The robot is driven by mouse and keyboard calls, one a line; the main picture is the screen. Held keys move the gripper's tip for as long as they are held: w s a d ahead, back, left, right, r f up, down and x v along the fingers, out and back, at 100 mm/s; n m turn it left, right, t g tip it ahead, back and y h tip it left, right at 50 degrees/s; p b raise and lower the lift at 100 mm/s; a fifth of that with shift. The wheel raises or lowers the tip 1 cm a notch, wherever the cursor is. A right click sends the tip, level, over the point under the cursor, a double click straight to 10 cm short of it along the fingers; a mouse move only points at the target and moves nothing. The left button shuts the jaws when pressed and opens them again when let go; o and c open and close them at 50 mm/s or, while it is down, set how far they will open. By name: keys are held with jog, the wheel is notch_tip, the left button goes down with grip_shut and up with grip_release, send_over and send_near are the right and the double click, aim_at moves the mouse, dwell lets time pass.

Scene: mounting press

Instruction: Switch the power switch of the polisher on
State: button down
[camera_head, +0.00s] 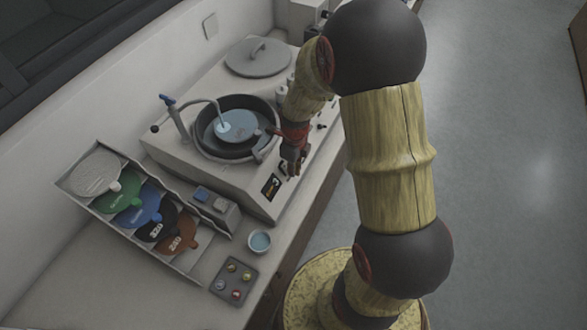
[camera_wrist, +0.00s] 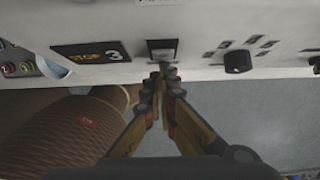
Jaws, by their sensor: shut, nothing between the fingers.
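The polisher (camera_head: 225,175) is a pale machine on the counter, with a round dark bowl and a blue disc in it. Its sloped front panel carries a black label with a yellow mark and a 3, seen in the wrist view (camera_wrist: 91,53). Right of the label is a dark-framed switch (camera_wrist: 162,47), likely the power switch; its on or off position cannot be told. My gripper (camera_wrist: 162,70) is shut and empty, its tips just below the switch in the wrist view. Contact is unclear. In the head view, my gripper (camera_head: 291,172) is over the front panel, hiding part of it.
A tap (camera_head: 177,112) rises behind the bowl. A rack of coloured discs (camera_head: 68,184), a small cup (camera_head: 259,242) and a grey tray (camera_head: 229,263) stand left and front. The floor at right is clear.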

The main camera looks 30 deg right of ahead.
jog(key=shift+r, duration=0.15)
jog(key=shift+r+p, duration=0.7)
jog(key=shift+r, duration=0.05)
